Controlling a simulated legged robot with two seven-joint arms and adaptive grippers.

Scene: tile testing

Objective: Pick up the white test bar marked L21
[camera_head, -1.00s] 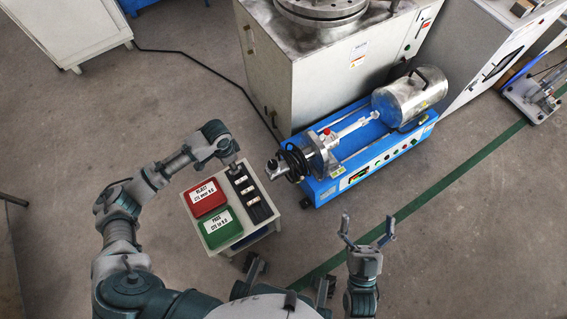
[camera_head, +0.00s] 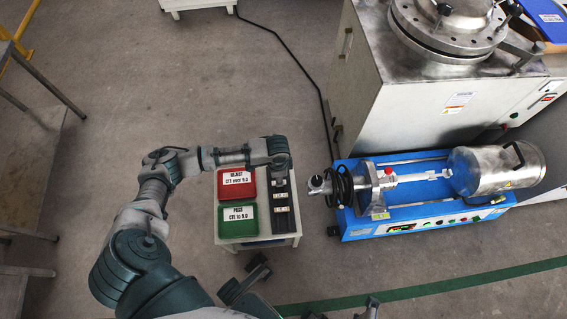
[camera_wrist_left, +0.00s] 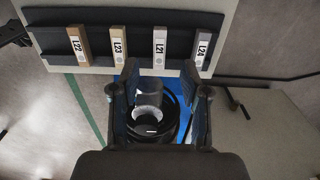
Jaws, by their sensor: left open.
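The white test bar marked L21 (camera_wrist_left: 159,48) sits in a dark rack (camera_wrist_left: 95,17), with its label facing the left wrist camera. Tan bars L22 (camera_wrist_left: 78,46) and L23 (camera_wrist_left: 119,46) are left of it, and pale bar L24 (camera_wrist_left: 203,48) is right of it. My left gripper (camera_wrist_left: 159,68) is open and empty, its fingertips framing the near end of L21 in the wrist view. In the head view my left gripper (camera_head: 280,170) hangs over the far end of the rack (camera_head: 282,222). My right gripper (camera_head: 371,306) barely shows at the bottom edge.
A red reject tray (camera_head: 236,197) and a green pass tray (camera_head: 238,231) stand left of the rack on a small white table (camera_head: 262,243). A blue testing machine (camera_head: 360,229) with a steel cylinder stands to the right. Open floor lies left of the table.

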